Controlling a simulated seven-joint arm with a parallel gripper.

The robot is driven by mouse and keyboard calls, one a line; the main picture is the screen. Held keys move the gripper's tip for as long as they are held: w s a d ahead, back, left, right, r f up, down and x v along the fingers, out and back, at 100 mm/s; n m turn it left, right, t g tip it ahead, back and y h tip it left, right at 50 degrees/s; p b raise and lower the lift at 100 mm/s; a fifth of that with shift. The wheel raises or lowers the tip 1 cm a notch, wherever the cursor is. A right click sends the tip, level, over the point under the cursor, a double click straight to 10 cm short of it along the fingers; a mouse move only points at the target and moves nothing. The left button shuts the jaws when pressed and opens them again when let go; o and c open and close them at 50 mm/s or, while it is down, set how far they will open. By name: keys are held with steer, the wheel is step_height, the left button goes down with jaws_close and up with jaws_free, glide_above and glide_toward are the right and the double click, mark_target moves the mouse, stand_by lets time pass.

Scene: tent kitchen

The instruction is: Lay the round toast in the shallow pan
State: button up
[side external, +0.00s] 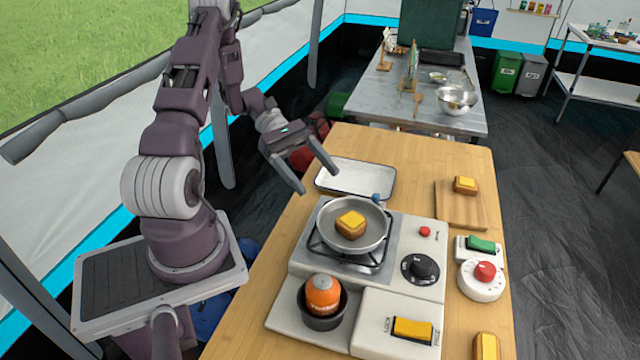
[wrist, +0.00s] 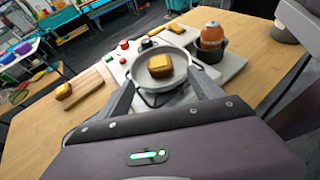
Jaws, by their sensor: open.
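A grey shallow pan (side external: 374,232) sits on the burner; it also shows in the wrist view (wrist: 142,73). A toast piece with a yellow top (side external: 350,224) lies in the pan, and it is also in the wrist view (wrist: 159,67). A second toast piece (side external: 466,184) is on the wooden board, also in the wrist view (wrist: 63,91). A third (side external: 486,346) is at the table's front right. All look squarish; I cannot tell which is the round one. My gripper (side external: 320,182) is open and empty, above the tray side of the pan.
A white tray (side external: 357,178) lies behind the stove. The wooden board (side external: 462,208) is at the right. An orange canister (side external: 323,292) stands in a dark pot in front of the burner. A white timer with a red knob (side external: 482,280) is at the right edge.

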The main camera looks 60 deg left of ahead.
steer(key=s+d+r+m+g+y, duration=0.4)
steer(key=d+r+m+y, duration=0.3)
steer(key=d+r+m, duration=0.5)
steer(key=s+d+r+m+t+y, duration=0.4)
steer(key=s+r+m+t+y, duration=0.1)
steer(key=s+m, duration=0.4)
step_height(320, 180, up, 3)
steer(key=shift+d+f+t+y, duration=0.2)
steer(key=shift+t+y, duration=0.2)
steer(key=shift+t, duration=0.2)
steer(key=shift+r, duration=0.1)
steer(key=shift+c, duration=0.5)
